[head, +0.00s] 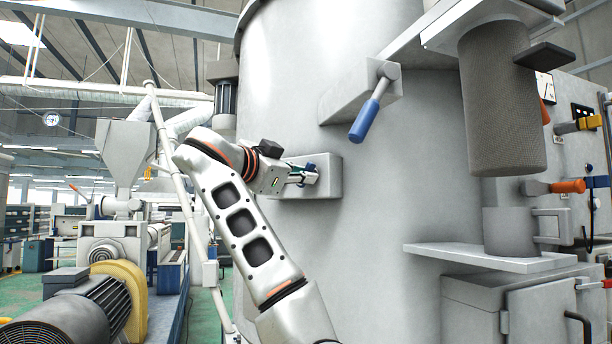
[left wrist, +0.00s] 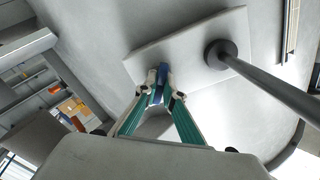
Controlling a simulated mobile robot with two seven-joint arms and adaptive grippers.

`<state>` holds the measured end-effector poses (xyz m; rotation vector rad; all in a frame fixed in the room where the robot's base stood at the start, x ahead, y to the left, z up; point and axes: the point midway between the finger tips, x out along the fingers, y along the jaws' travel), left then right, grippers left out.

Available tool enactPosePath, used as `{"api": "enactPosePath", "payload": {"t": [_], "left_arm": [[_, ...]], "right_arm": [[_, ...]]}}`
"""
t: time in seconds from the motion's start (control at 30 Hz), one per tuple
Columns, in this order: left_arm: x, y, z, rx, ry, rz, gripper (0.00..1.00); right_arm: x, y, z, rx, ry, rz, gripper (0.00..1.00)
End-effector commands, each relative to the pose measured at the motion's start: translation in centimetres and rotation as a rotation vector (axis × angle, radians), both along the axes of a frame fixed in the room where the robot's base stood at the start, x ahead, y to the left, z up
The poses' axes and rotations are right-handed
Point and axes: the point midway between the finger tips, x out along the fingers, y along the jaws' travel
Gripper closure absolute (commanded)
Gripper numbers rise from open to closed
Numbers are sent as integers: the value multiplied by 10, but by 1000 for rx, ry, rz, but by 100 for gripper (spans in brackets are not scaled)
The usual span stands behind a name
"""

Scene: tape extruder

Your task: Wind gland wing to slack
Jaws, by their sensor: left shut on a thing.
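My left gripper (head: 312,174) is up against a pale block (head: 327,188) on the side of the large grey vessel. In the left wrist view its two fingers (left wrist: 160,92) meet on a small blue piece (left wrist: 163,76) in front of a pale plate (left wrist: 185,42). This blue piece seems to be the gland wing. The fingers hide most of it, so its turn angle is unclear. In the head view only a bit of blue shows at the fingertips. My right gripper is in neither view.
A blue-handled lever (head: 370,112) sticks out from a bracket above and right of my left gripper. A grey rod with a round end (left wrist: 222,55) passes close right of the fingers in the wrist view. A ledge (head: 490,258) and mesh cylinder stand right.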

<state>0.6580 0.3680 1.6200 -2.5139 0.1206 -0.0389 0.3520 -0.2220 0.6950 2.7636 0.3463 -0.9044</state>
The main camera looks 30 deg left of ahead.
Motion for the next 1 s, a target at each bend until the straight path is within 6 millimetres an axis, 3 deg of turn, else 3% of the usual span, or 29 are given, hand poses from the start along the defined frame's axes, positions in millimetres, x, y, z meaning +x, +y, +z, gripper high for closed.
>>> {"api": "enactPosePath", "payload": {"t": [0.37,0.5,0.6,1.0], "left_arm": [[0,0,0,-1,1,0,100],[0,-2,1,-110,9,-3,100],[0,0,-1,-126,13,-1,72],[-2,-2,-2,-126,13,-6,72]], "right_arm": [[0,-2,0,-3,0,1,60],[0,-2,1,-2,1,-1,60],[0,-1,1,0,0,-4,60],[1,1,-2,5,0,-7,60]]}}
